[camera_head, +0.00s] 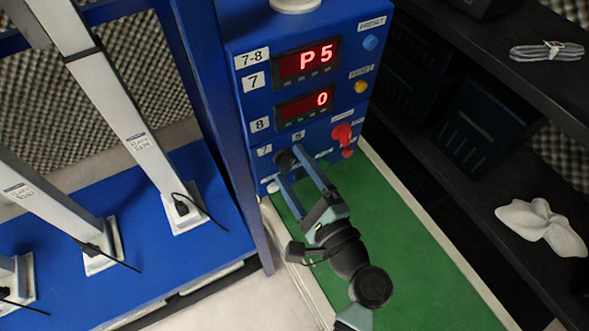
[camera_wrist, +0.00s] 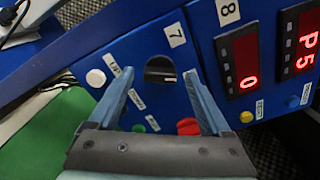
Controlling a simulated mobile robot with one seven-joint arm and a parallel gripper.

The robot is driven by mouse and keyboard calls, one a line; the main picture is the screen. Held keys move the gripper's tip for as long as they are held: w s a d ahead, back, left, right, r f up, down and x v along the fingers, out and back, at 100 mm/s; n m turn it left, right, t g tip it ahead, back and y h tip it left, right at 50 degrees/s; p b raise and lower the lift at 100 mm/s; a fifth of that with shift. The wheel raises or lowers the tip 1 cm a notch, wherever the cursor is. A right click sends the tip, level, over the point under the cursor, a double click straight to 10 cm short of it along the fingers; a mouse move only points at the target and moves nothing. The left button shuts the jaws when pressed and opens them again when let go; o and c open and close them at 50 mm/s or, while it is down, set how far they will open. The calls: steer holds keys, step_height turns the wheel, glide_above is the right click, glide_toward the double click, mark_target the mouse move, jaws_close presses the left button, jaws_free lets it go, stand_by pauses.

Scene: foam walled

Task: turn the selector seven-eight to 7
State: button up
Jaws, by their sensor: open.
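The selector seven-eight is a dark knob (camera_head: 286,159) low on the blue panel face, below the 7 and 8 labels. In the wrist view the dark knob (camera_wrist: 160,70) sits between my finger tips, with a white 7 label (camera_wrist: 174,35) above it. My gripper (camera_head: 288,164) is open, its two blue-grey fingers reaching to either side of the knob. In the wrist view, gaps show between the knob and both fingers of my gripper (camera_wrist: 158,74).
The upper red display (camera_head: 307,60) reads P5 and the lower (camera_head: 305,104) reads 0. A red knob (camera_head: 342,133), yellow button (camera_head: 361,87) and blue button (camera_head: 370,42) sit nearby. A white button (camera_wrist: 95,77) lies left of the fingers. A blue post (camera_head: 218,120) stands left.

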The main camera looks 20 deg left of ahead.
jaws_close()
stand_by(0.4)
steer(key=n+b, duration=0.2)
steer(key=shift+f+n+b, duration=0.2)
steer(key=shift+n+b, duration=0.15)
steer(key=shift+n, duration=0.05)
steer(key=n+b, duration=0.5)
steer(key=n, duration=0.1)
steer(key=shift+b, duration=0.3)
steer(key=shift+r+n+b, duration=0.1)
steer(key=shift+n+b, duration=1.2)
steer(key=shift+n, duration=0.2)
